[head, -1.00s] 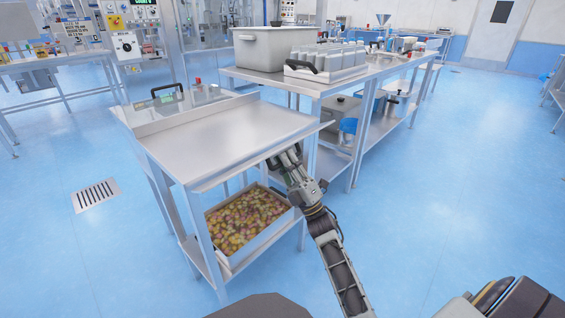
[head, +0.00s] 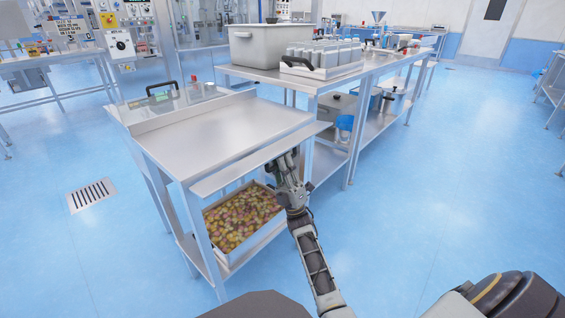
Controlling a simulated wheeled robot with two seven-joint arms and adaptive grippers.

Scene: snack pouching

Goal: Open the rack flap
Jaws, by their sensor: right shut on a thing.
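The rack (head: 215,132) is a steel stand with a flat top and a lower shelf. Its flap (head: 240,168) is a long narrow metal panel along the front edge of the top, swung outward with a gap showing along its upper side. My right gripper (head: 284,160) is at the flap's front edge, right of its middle, and is shut on it; the fingertips are partly hidden. A tray of snacks (head: 266,233) stands on the rack's lower shelf, below the flap. My left gripper is not in view.
A longer steel table (head: 345,80) adjoins at the back right, bearing a grey bin (head: 268,48) and a rack of several pouches (head: 318,70). A black-handled lid (head: 165,98) is at the rack's far end. Blue floor (head: 430,210) is clear on the right.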

